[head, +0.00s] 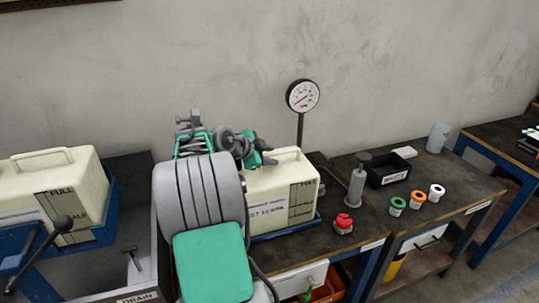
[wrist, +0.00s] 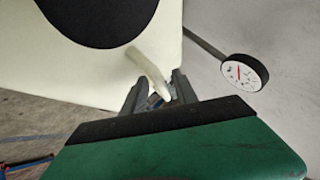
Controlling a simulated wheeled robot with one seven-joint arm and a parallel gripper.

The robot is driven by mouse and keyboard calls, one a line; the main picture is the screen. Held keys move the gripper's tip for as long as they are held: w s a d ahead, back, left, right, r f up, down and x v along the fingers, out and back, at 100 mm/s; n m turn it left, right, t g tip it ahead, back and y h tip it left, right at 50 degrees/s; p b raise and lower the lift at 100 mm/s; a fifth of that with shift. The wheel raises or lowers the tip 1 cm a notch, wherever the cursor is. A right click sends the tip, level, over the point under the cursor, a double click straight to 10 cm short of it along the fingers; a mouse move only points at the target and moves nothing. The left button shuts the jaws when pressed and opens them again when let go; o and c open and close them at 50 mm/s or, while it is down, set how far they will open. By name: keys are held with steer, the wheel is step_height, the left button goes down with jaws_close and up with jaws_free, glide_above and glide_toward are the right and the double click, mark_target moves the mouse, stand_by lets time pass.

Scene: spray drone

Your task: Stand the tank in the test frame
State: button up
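A cream tank (head: 310,178) with a dark scale panel is at the blue test frame (head: 290,230) on the middle bench. It looks upright, but whether its base rests fully in the frame is unclear. My arm hides its left part. My gripper (head: 268,160) is at the tank's top. In the wrist view the pale handle (wrist: 148,68) runs down between the two fingers of my gripper (wrist: 160,88). The fingers are apart around it; whether they press on it is unclear. A large dark oval (wrist: 95,15) shows on the cream surface.
A second cream tank (head: 40,185) sits left in a blue cradle by the drain. A pressure gauge (head: 302,96) on a post stands behind the middle tank. A red fitting (head: 344,222), grey hand pump (head: 356,185), black bin (head: 388,170) and coloured rings (head: 418,199) are to the right.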

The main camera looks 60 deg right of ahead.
steer(key=b+v, duration=0.1)
steer(key=v, duration=0.2)
steer(key=shift+w+a, duration=0.1)
steer(key=shift+a, duration=0.1)
steer(key=w+a+b, duration=0.1)
steer(key=a, duration=0.2)
steer(key=w+a, duration=0.1)
steer(key=a, duration=0.3)
steer(key=w+a+b, duration=0.1)
steer(key=a, duration=0.3)
steer(key=shift+a+b, duration=0.1)
steer(key=shift+b, duration=0.2)
